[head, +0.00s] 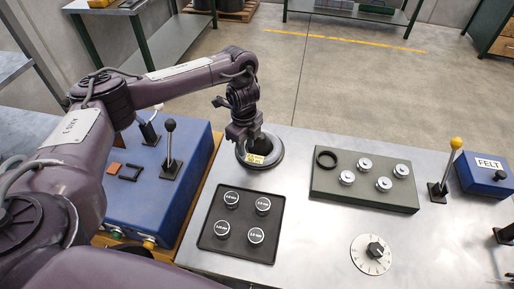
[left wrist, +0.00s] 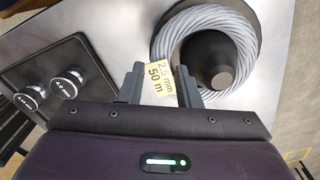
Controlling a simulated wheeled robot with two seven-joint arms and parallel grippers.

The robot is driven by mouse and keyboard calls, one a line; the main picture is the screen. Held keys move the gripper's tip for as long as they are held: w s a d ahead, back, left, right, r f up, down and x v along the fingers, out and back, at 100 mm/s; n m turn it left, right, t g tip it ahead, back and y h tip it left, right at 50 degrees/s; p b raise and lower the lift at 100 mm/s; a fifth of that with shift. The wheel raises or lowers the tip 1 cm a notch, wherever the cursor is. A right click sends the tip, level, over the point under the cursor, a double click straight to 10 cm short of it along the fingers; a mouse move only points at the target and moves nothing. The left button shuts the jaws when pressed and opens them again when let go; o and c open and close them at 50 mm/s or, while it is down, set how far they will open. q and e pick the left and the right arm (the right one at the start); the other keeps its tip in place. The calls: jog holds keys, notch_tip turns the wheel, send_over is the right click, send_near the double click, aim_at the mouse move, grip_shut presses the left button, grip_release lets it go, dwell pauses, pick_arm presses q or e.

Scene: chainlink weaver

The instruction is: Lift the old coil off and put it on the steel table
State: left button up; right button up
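The old coil (left wrist: 172,38) is a ring of grey stranded wire around a dark cone (left wrist: 212,62) on a dark round base (head: 276,160), which stands on the steel table (head: 305,235). A yellow tag (left wrist: 157,78) on the coil reads 2.5 mm, 50 m; it also shows in the head view (head: 254,158). My left gripper (left wrist: 160,88) is at the coil's near side, its fingers apart on either side of the tag. It holds nothing that I can see. In the head view my left gripper (head: 244,140) covers part of the coil. My right gripper is out of view.
A black tray (head: 236,206) with several round labelled pieces lies in front of the coil. Right of it are a grey-green block (head: 335,190) with silver knobs, a dial (head: 371,254), a yellow-knobbed lever (head: 446,170) and a blue FELT box (head: 484,176). Bare table lies between tray and dial.

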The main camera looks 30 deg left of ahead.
aim_at(248, 156)
pick_arm(q)
jog(key=f, duration=0.3)
jog(key=shift+d+f+b, duration=0.3)
jog(key=shift+d+f, duration=0.1)
jog(key=shift+a+f, duration=0.15)
jog(key=shift+f, duration=0.1)
grip_shut()
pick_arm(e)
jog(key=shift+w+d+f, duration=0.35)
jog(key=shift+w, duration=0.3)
